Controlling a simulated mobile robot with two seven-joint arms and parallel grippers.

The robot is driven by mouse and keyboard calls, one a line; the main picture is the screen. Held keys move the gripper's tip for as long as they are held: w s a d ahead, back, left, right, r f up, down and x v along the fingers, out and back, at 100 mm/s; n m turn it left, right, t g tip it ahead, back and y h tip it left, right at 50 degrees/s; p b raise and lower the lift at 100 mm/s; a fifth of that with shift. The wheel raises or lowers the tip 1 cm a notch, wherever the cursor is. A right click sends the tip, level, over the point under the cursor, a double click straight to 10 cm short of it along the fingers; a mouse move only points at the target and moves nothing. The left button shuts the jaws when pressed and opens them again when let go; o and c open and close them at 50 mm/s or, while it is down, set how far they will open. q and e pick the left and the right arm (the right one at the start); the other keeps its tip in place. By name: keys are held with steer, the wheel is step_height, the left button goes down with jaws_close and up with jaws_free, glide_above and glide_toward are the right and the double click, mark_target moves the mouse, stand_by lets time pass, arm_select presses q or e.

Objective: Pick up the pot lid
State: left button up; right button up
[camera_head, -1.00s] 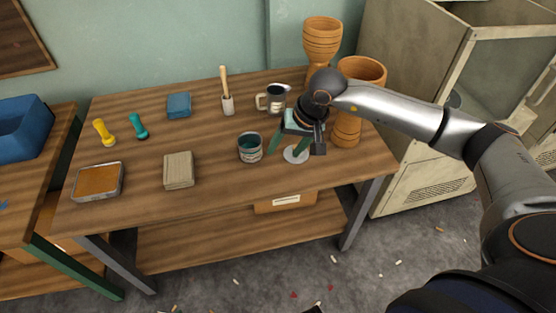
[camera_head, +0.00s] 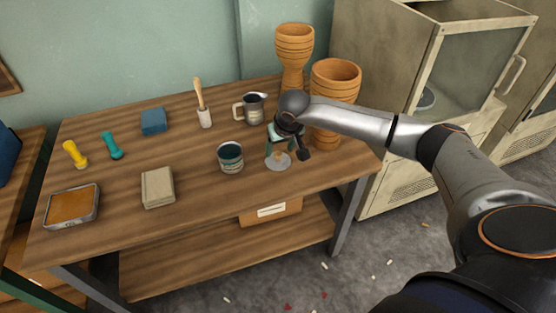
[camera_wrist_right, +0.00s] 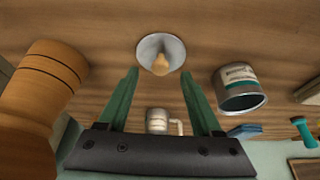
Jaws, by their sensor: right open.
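The pot lid (camera_head: 278,163) is a small grey disc with a wooden knob, lying on the wooden table near its right front. In the right wrist view the lid (camera_wrist_right: 150,49) lies beyond the fingertips, its tan knob pointing toward the camera. My right gripper (camera_head: 277,143) is over the lid with its green fingers pointing down. In the wrist view the right gripper (camera_wrist_right: 160,82) is open and empty, with the lid seen between and past its fingers. The arm hides part of the table behind. My left gripper is not in view.
A teal-labelled can (camera_head: 230,157) stands just left of the lid. Orange goblet drums (camera_head: 326,110) (camera_head: 294,55) stand at the right back, close to my right arm. A metal mug (camera_head: 254,109) stands behind. A beige block (camera_head: 158,188) and a tray (camera_head: 72,207) lie to the left.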

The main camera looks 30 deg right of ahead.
mark_target(278, 157)
steer(key=x, duration=0.2)
steer(key=shift+w+f, duration=0.15)
steer(key=shift+f, duration=0.1)
jaws_close()
stand_by(0.3)
